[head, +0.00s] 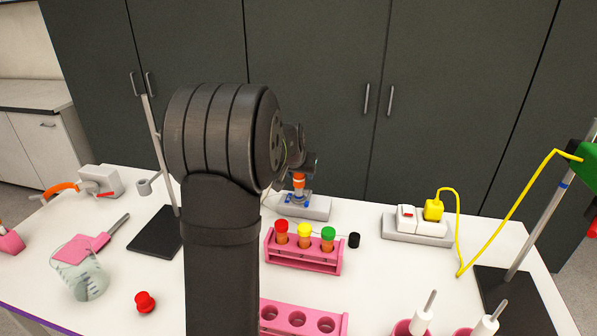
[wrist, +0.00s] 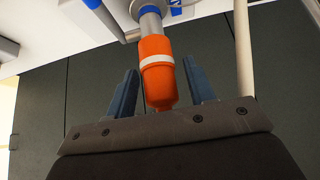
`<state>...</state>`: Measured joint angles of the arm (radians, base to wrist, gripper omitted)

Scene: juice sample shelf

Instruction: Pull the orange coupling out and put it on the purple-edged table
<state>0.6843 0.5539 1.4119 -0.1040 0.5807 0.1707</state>
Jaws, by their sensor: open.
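The orange coupling (head: 299,181) stands on a blue and silver fitting (head: 298,197) on a white base at the back of the table. In the wrist view the orange coupling (wrist: 157,72) has a white band and joins a silver stem (wrist: 150,24). My gripper (wrist: 159,68) is open, with one blue-grey finger on each side of the coupling and visible gaps. In the head view my gripper (head: 308,165) is at the coupling, partly hidden by my wrist. The purple-edged table (head: 200,310) is white; its purple edge shows at lower left.
A pink rack (head: 300,255) with capped tubes stands in front of the coupling; another pink rack (head: 300,318) is nearer. A power strip (head: 415,228) with a yellow plug is to the right. A beaker (head: 82,275), red cap (head: 145,302) and stand base (head: 155,235) are left.

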